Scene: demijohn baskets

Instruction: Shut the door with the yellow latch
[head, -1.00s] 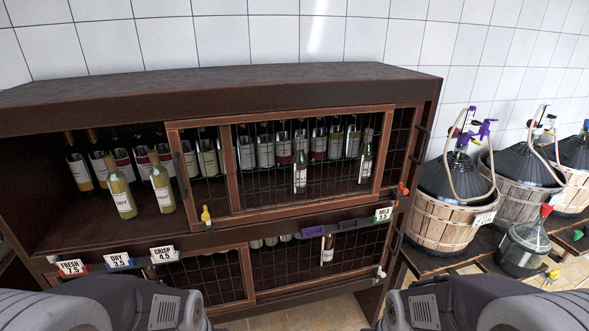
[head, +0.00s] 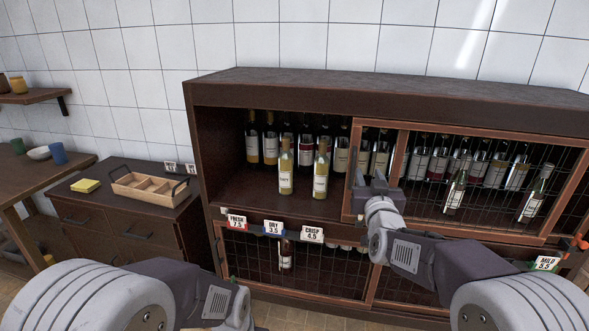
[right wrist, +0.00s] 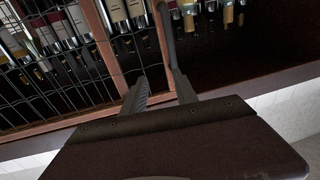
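The upper sliding door is a brown wood frame with wire mesh (head: 398,160), on the dark cabinet (head: 215,150). It stands to the right, leaving the upper left bay open. A dark upright handle (head: 352,162) is on its left stile. The yellow latch, at the door's lower left in the earlier head view, does not show now; my right arm covers that area. My right gripper (head: 373,182) is at the left stile, fingers apart. In the right wrist view, the fingers (right wrist: 158,92) straddle part of the wood stile (right wrist: 162,35); contact is unclear. My left gripper is out of view.
Two front bottles (head: 286,168) (head: 321,170) stand in the open bay, with more behind. Price tags (head: 272,228) line the shelf edge. A lower mesh door (head: 325,275) is below. A side cabinet with a wooden tray (head: 150,187) stands left.

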